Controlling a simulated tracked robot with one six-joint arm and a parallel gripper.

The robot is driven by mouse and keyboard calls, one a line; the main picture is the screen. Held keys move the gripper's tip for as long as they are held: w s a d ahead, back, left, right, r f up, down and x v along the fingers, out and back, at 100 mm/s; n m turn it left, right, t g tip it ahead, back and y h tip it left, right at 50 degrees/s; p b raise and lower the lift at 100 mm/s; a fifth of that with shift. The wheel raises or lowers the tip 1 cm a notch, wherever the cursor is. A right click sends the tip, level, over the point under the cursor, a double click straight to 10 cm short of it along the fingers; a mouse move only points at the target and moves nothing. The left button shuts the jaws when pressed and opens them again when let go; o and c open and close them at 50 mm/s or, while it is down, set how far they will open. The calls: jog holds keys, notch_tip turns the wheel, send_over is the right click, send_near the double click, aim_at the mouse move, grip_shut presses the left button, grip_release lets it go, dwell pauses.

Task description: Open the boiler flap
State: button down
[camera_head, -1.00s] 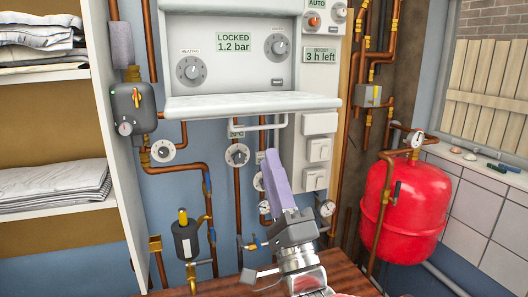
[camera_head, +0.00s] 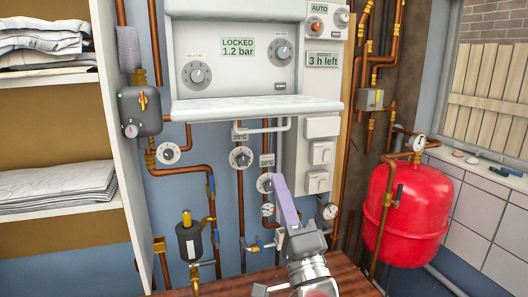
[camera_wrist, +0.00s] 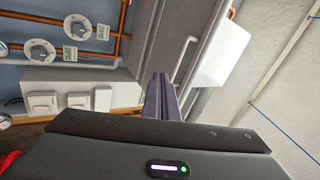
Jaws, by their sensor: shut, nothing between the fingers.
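The boiler flap (camera_head: 254,106) is a white panel standing out level from the boiler's lower front in the head view. The control face (camera_head: 240,55) above it is uncovered, with two knobs and a display reading LOCKED 1.2 bar. A pale bar handle (camera_head: 262,126) hangs under the flap; it also shows in the wrist view (camera_wrist: 184,56). My gripper (camera_head: 279,183) has lilac fingers pressed together, empty, pointing up below the flap and apart from the handle. In the wrist view, the shut fingers (camera_wrist: 161,88) point up the picture, left of the handle.
Copper pipes with dials (camera_head: 241,157) run under the boiler, behind my gripper. White switches (camera_head: 320,153) are right of it. A red tank (camera_head: 404,215) stands at right, shelves with linen (camera_head: 55,188) at left. A wooden top (camera_head: 340,275) lies below.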

jog(key=s+d+f+n+g+h, duration=0.1)
jog(key=d+f+n+g+h, duration=0.15)
jog(key=f+g, duration=0.3)
jog(key=d+f+n+g+h, duration=0.2)
jog(key=d+f+n+g, duration=0.2)
jog(key=f, duration=0.3)
jog(key=s+d+f+n+g, duration=0.2)
jog(key=s+f+n+g, duration=0.1)
jog(key=s, duration=0.6)
jog(key=s+d+f+n+g+h, duration=0.1)
jog(key=s+f+n+g, duration=0.3)
jog(key=s, duration=0.5)
notch_tip(320, 180, down, 2)
jog(key=shift+s+d+f+g, duration=0.2)
jog(key=shift+s+d+g, duration=0.1)
jog(key=shift+d+g, duration=0.35)
jog(key=shift+a+h, duration=0.1)
jog(key=shift+h, duration=0.15)
